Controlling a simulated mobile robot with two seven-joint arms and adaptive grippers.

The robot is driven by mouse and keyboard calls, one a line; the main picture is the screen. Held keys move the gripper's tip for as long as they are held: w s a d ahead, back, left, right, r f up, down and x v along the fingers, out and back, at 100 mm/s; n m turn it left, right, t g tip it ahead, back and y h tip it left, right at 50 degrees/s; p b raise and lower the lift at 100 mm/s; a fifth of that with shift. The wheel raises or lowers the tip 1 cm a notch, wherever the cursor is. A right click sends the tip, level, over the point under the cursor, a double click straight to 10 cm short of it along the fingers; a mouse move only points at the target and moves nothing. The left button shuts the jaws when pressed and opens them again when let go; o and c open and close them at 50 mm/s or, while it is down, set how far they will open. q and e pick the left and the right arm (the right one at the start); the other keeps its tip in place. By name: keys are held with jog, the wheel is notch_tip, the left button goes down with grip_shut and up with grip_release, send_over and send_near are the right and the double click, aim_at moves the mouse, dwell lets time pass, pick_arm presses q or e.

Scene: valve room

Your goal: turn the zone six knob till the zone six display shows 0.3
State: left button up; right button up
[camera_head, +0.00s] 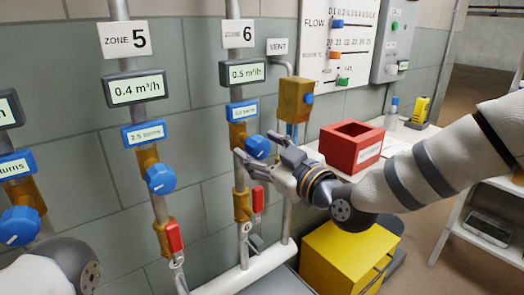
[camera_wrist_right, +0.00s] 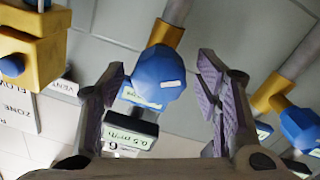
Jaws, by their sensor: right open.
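The blue zone six knob (camera_head: 258,147) sits on a brass valve on the zone 6 pipe. The zone six display (camera_head: 246,72) above it reads 0.5 m³/h. A small blue turns readout (camera_head: 242,110) sits between them, its text too small to read surely. My right gripper (camera_head: 256,150) is open at the knob. In the right wrist view the knob (camera_wrist_right: 158,74) shows between the two spread fingers, with a visible gap on each side. The display also shows there upside down (camera_wrist_right: 131,132). Part of my left arm shows at lower left, its gripper out of frame.
The zone 5 pipe on the left has its own knob (camera_head: 160,179) and a display (camera_head: 137,88) reading 0.4 m³/h. A red lever (camera_head: 257,199) is below my right gripper. A brass vent valve (camera_head: 294,98) and a red box (camera_head: 350,146) are to the right.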

jog(key=c, duration=1.2)
jog(key=shift+o, duration=0.2)
pick_arm(q)
jog(key=shift+w+r, duration=0.1)
pick_arm(e)
jog(key=shift+r+m, duration=0.1)
jog(key=shift+m, duration=0.2)
jog(key=m, duration=0.3)
jog(key=shift+p, duration=0.4)
pick_arm(q)
jog(key=shift+w+r, duration=0.5)
jog(key=shift+r, duration=0.05)
pick_arm(e)
jog(key=shift+m, duration=2.5)
jog(key=o, duration=1.2)
jog(key=shift+c, duration=0.2)
